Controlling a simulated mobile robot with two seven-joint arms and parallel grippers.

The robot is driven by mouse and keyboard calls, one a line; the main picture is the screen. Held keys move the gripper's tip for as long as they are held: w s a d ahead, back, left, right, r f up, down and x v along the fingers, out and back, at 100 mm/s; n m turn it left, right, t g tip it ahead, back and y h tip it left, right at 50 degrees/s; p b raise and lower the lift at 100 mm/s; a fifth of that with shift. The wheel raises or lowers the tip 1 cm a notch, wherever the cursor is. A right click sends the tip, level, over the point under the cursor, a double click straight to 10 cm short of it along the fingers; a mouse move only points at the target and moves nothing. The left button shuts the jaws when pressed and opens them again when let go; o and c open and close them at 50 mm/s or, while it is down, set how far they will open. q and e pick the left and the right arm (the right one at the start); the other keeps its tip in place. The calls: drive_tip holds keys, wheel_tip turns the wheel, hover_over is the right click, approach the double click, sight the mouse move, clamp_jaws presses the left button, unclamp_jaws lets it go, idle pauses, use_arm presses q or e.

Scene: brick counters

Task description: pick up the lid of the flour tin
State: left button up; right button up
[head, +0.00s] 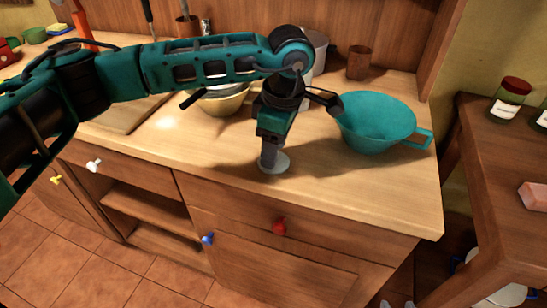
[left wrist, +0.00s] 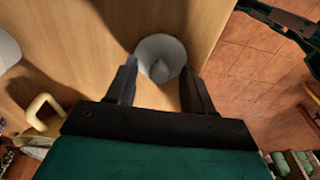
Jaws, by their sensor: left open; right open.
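A round grey lid with a raised knob (head: 281,165) lies flat on the wooden counter near its front edge. It also shows in the left wrist view (left wrist: 160,52), just beyond and between my fingers. My left gripper (head: 268,157) points down over the lid with its fingers open, one on each side of the knob in the picture. I cannot tell whether the fingers touch the lid. A pale grey container (head: 319,48), possibly the flour tin, stands at the back, partly hidden by my left arm. My right gripper is not in view.
A teal bowl with a handle (head: 375,125) stands right of my left gripper. A yellowish bowl (head: 222,103) is left of it, partly under my arm. A brown cup (head: 359,62) is at the back.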

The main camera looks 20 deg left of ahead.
use_arm(q)
drive_tip(key=shift+r, duration=0.1)
clamp_jaws()
drive_tip(key=shift+r, duration=0.1)
idle(0.4)
